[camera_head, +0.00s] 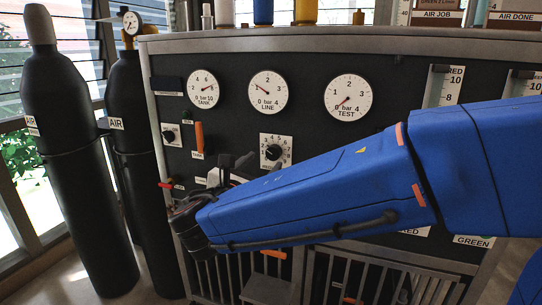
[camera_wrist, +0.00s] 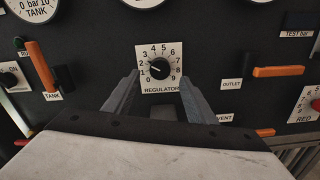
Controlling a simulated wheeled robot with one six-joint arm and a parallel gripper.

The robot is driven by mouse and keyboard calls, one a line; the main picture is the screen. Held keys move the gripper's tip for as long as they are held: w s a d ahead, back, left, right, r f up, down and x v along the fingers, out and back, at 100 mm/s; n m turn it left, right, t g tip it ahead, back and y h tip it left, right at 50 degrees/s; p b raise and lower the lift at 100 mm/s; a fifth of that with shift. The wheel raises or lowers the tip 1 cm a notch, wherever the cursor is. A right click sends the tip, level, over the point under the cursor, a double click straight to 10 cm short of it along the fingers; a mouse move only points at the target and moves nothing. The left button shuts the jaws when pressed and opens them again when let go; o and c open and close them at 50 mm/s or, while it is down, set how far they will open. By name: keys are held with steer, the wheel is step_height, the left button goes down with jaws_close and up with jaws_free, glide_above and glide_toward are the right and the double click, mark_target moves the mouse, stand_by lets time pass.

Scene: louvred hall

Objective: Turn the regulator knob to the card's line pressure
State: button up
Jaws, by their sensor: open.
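The knob also shows in the head view (camera_head: 272,152). My gripper (camera_wrist: 159,79) is open and empty, its fingertips to either side of the knob in the wrist view; I cannot tell whether they touch it. In the head view, my gripper (camera_head: 236,162) is near the panel, left of the knob. The LINE gauge (camera_head: 268,91) needle points up and left. An AIR JOB card holder (camera_head: 437,15) is cut off at top right, its text barely legible.
The TANK gauge (camera_head: 203,90) and TEST gauge (camera_head: 348,97) flank the LINE gauge. Orange levers sit near the knob: TANK (camera_wrist: 42,66) upright at left, OUTLET (camera_wrist: 278,71) level at right. Black air cylinders (camera_head: 70,165) stand at left.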

mark_target(272, 153)
steer(key=shift+x, duration=3.35)
steer(key=c, duration=1)
steer(key=shift+c, duration=0.2)
